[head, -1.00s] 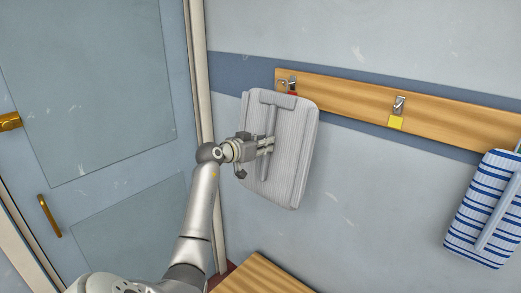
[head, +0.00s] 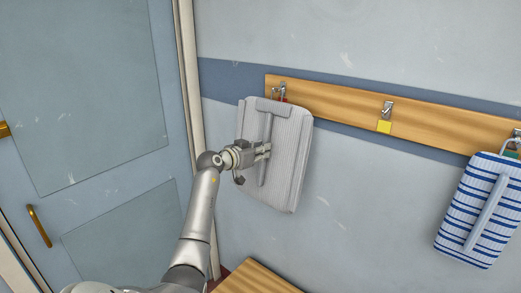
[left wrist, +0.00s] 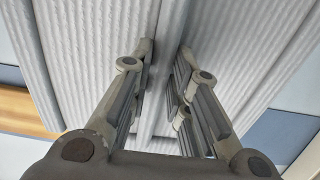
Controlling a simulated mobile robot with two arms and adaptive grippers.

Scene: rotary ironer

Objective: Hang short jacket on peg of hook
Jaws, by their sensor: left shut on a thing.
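The short jacket is a light grey ribbed panel (head: 290,165) with a raised vertical bar on its front. My left gripper (head: 265,152) is shut on the jacket's bar; in the left wrist view the fingers (left wrist: 162,85) lie on either side of the bar, with the ribbed jacket (left wrist: 90,50) filling the background. Whether the jacket's top loop is around the peg is too small to tell. My right gripper is not in view.
A wooden rail (head: 340,105) runs along the wall. Its middle hook (head: 387,110) is empty, above a yellow tag (head: 384,127). A blue-and-white striped garment (head: 478,215) hangs at the right. A wooden bench top (head: 255,280) is below, and a blue door (head: 90,100) at left.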

